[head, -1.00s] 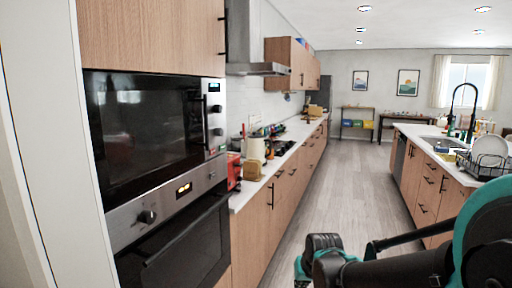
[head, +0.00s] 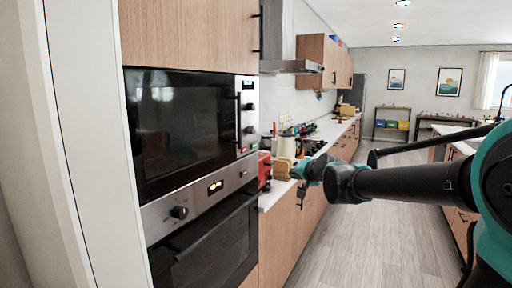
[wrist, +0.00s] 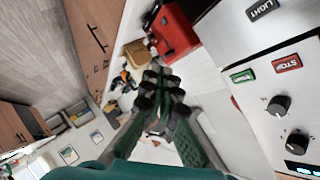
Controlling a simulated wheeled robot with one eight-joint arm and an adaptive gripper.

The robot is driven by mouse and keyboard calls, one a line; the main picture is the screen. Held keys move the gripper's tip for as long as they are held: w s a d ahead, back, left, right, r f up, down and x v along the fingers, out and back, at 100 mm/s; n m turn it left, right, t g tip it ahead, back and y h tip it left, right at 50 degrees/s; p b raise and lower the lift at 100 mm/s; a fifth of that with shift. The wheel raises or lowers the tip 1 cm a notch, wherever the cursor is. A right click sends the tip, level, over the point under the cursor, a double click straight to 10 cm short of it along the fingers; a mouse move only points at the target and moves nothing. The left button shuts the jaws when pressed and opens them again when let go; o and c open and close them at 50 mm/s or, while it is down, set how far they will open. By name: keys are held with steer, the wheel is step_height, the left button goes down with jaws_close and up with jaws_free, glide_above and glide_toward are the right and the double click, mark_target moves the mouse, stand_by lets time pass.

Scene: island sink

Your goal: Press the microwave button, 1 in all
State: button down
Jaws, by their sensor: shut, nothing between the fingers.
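The microwave (head: 185,125) is a black-fronted built-in unit at the left of the head view, its door shut. Its silver control strip (head: 248,112) has a small display at the top and two dark knobs. In the wrist view, the strip shows two knobs (wrist: 277,105), a red STOP button (wrist: 287,63), a green button (wrist: 243,75) with small lettering and a black LIGHT button (wrist: 263,9). My gripper (head: 299,171) is right of and below the strip, in front of the counter. In the wrist view, my gripper (wrist: 158,82) is shut and empty, apart from the buttons.
An oven (head: 205,235) with a knob and display is below the microwave. A red appliance (head: 264,170) and a wooden block stand on the counter beside it; the red appliance (wrist: 173,32) also shows in the wrist view. The floor (head: 365,245) is clear.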

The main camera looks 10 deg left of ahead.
mark_target(257, 146)
steer(key=w+a+r+m+t+y, duration=0.1)
steer(key=w+a+r, duration=0.3)
steer(key=r, duration=0.4)
steer(key=shift+w+a+r+m+t, duration=0.15)
steer(key=shift+w+r+m+t, duration=0.1)
steer(key=shift+m+t, duration=0.15)
steer(key=w+a, duration=0.3)
steer(key=a, duration=0.5)
steer(key=shift+a, duration=0.15)
steer(key=shift+a, duration=0.1)
stand_by(1.0)
steer(key=shift+w+a, duration=0.15)
steer(key=shift+a, duration=0.1)
